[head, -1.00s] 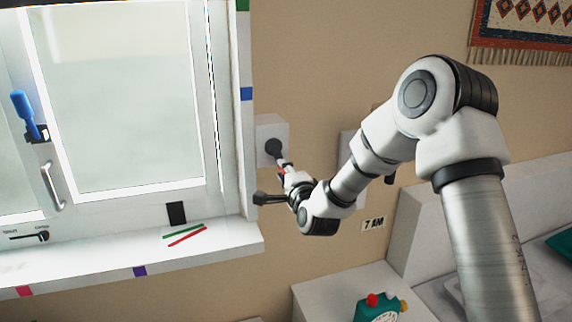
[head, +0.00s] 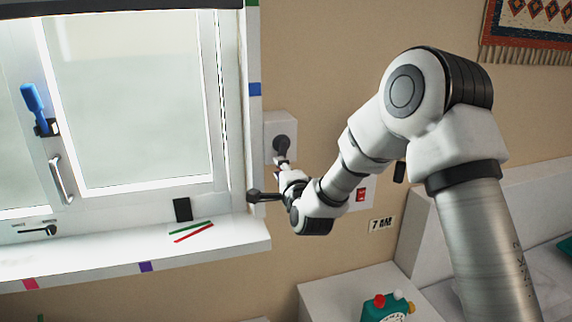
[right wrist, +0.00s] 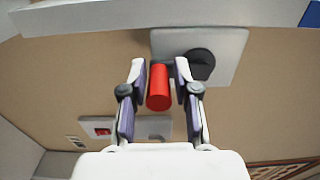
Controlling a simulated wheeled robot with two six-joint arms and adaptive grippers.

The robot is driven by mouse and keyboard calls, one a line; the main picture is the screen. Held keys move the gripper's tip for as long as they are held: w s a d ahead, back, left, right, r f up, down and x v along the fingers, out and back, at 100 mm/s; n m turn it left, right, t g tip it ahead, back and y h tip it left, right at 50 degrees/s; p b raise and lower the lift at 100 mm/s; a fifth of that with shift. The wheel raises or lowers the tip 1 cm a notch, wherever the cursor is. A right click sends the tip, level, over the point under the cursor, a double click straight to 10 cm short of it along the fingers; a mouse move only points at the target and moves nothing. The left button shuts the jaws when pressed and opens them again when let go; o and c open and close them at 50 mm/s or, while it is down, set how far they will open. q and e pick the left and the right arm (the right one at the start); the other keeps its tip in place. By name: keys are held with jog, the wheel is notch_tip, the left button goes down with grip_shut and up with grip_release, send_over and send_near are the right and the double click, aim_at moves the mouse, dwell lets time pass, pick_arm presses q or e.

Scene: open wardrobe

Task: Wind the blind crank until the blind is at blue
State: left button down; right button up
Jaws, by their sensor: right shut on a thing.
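The blind crank has a dark round hub (head: 282,145) on a pale wall box right of the window; the hub also shows in the right wrist view (right wrist: 201,64). Its red handle (right wrist: 158,88) lies between the fingers of my right gripper (right wrist: 160,70), which is shut on it. In the head view my right gripper (head: 280,164) is just below the hub and mostly hides the handle. The blind's dark lower edge (head: 120,4) shows at the top of the window. A blue mark (head: 254,89) is on the window frame's right side, below that edge. My left gripper is out of view.
A wall plate with a red switch (head: 361,195) is right of my right wrist. The window sill (head: 215,236) holds a red and a green stick. A teal clock (head: 383,308) stands on a white cabinet below. A blue window handle (head: 33,97) is at left.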

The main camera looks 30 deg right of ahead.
jog(key=shift+o, duration=0.9)
jog(key=shift+w+a+r, duration=0.15)
jog(key=shift+a+r, duration=0.15)
jog(key=shift+r, duration=0.15)
jog(key=shift+a, duration=0.1)
jog(key=shift+o, duration=0.2)
jog(key=shift+a+b, duration=0.2)
jog(key=shift+b, duration=0.1)
jog(key=shift+r, duration=0.15)
jog(key=shift+c, duration=0.4)
jog(key=shift+a, duration=0.15)
jog(key=shift+c, duration=1.6)
jog(key=shift+f, duration=0.25)
jog(key=shift+c, duration=1.1)
jog(key=shift+d+f+b, duration=0.2)
jog(key=shift+d+b, duration=0.15)
jog(key=shift+b, duration=0.2)
grip_shut()
jog(key=shift+d, duration=0.1)
